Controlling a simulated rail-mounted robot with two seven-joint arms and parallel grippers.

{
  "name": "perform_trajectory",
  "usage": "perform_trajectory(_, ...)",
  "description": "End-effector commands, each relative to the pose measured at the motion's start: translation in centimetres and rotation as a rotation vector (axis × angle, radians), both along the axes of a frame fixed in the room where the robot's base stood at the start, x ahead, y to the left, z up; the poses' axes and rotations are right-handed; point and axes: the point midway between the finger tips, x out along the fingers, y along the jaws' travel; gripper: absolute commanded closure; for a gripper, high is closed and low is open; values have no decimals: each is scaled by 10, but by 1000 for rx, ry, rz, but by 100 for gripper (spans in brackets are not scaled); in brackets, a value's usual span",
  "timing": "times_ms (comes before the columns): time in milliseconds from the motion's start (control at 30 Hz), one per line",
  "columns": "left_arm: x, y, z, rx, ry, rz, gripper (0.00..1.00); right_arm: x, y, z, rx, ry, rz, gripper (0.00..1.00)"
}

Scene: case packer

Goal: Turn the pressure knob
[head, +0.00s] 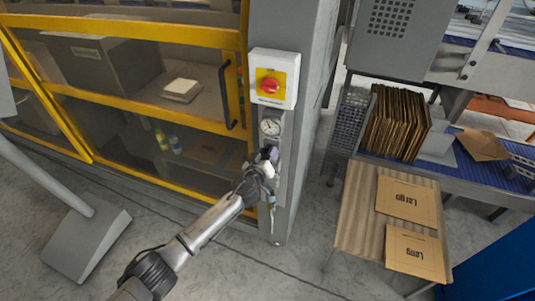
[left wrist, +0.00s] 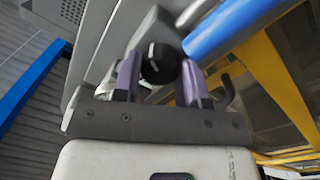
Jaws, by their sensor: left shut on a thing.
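The black pressure knob (left wrist: 158,62) sits between the two purple fingers of my left gripper (left wrist: 160,78) in the left wrist view. The gripper is shut on it. In the head view my left gripper (head: 268,158) reaches the narrow panel on the grey post, and it hides the knob there. A round pressure gauge (head: 270,127) with a white dial is just above the gripper. Its reading is too small to tell. My right gripper is in neither view.
A red stop button (head: 269,86) on a white box is above the gauge. A yellow-framed machine guard (head: 150,105) with a black handle stands left. A blue pipe (left wrist: 235,28) passes close to the fingers. Cartons (head: 395,122) and a table (head: 357,215) are right.

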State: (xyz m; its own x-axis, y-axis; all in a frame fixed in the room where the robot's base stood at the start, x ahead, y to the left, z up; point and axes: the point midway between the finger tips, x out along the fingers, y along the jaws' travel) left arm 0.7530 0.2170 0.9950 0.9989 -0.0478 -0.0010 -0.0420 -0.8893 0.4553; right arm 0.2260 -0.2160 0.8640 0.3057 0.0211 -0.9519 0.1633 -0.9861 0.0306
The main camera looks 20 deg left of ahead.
Motion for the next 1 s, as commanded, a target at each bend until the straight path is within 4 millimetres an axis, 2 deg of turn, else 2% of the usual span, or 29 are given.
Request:
perform_trajectory(267, 0, 0, 0, 140, -1, 0, 85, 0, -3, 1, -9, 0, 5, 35)
perform_trajectory(700, 0, 0, 1, 517, -1, 0, 85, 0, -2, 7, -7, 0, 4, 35)
perform_trajectory(1000, 0, -1, 1, 708, -1, -1, 85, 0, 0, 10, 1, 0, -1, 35)
